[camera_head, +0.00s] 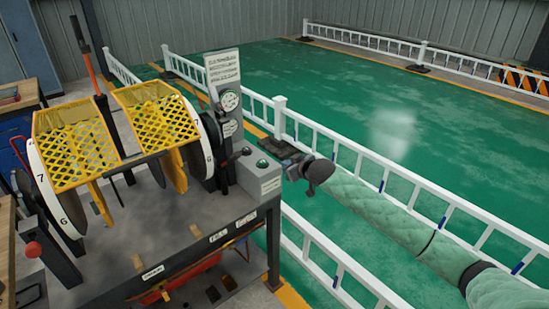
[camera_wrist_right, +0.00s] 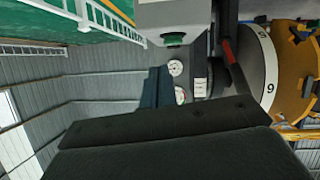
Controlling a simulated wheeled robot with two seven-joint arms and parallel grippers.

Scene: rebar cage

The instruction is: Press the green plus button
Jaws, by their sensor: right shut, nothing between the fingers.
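A green button (camera_head: 262,164) sits on top of a small grey control box (camera_head: 262,184) at the right end of the machine bench. The button also shows in the wrist view (camera_wrist_right: 174,40), on a pale box face at top centre. I cannot make out a plus mark on it. My left gripper is not in view.
The bench (camera_head: 205,225) carries a grinder with yellow mesh guards (camera_head: 160,120), numbered wheels and a signboard with gauges (camera_head: 222,75) left of the box. A white railing (camera_head: 400,185) runs behind my right arm. The green floor (camera_head: 350,90) beyond is clear.

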